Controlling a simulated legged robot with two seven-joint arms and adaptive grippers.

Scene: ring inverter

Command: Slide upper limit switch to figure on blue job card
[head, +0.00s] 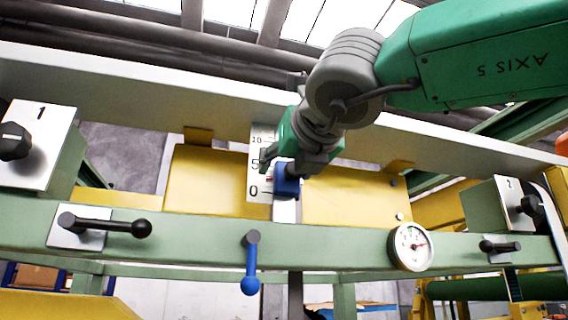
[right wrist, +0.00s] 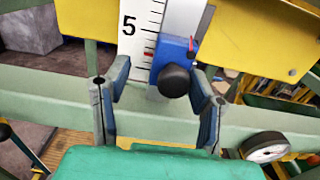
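The limit switch slider is a blue block (head: 287,186) beside a white upright scale (head: 258,197) marked 0, 5 and 10. In the head view it sits low on the scale, between 0 and 5. In the right wrist view the blue block (right wrist: 181,49) bears a black round knob (right wrist: 174,81), and a red mark shows on the scale (right wrist: 137,50) below the 5. My right gripper (head: 292,160) is at the slider. Its fingers (right wrist: 160,75) are open, one on each side of the knob, with gaps visible. My left gripper is out of view. No blue job card shows.
A green beam carries a black-knobbed lever (head: 105,224), a blue lever (head: 250,262), a round gauge (head: 410,246) and another black lever (head: 499,246). Boxes with black knobs, labelled 1 (head: 38,150) and 2 (head: 508,192), stand at either side. Yellow panels (head: 205,180) flank the scale.

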